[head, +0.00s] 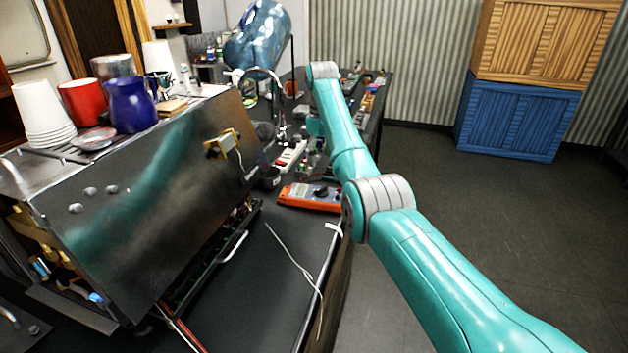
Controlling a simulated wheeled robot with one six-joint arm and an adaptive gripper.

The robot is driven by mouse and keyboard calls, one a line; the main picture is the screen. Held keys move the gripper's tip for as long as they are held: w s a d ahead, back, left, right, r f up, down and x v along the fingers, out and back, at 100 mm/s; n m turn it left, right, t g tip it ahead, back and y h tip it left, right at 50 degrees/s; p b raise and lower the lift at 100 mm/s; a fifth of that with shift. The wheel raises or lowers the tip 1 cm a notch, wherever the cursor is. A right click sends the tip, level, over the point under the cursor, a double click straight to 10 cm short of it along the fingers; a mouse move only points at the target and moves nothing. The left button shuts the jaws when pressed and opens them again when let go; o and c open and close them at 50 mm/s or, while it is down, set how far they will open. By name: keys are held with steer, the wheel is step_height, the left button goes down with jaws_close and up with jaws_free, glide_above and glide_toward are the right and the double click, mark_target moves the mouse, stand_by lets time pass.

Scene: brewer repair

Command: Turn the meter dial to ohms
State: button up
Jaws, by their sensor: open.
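The meter (310,197) is an orange-cased device lying on the dark bench top, just left of my arm's elbow. Its face is grey and dark with a small dial near its middle. The dial's setting is too small to read. My teal arm runs from the lower right up past the meter to a wrist joint above and beyond it. My gripper cannot be made out; the forearm and the bench clutter hide that area. Nothing is seen touching the dial.
A steel brewer (150,205) stands tilted left of the meter, with a blue pitcher (131,105), a red cup (80,101) and stacked white cups (44,116) on top. A thin pale lead (292,262) lies on the bare front bench. Small parts clutter the bench beyond the meter.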

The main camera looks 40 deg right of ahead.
mark_target(321, 191)
step_height(321, 191, down, 10)
steer(key=shift+f, duration=0.1)
stand_by(0.4)
steer(key=c, duration=1.1)
steer(key=shift+c, duration=0.2)
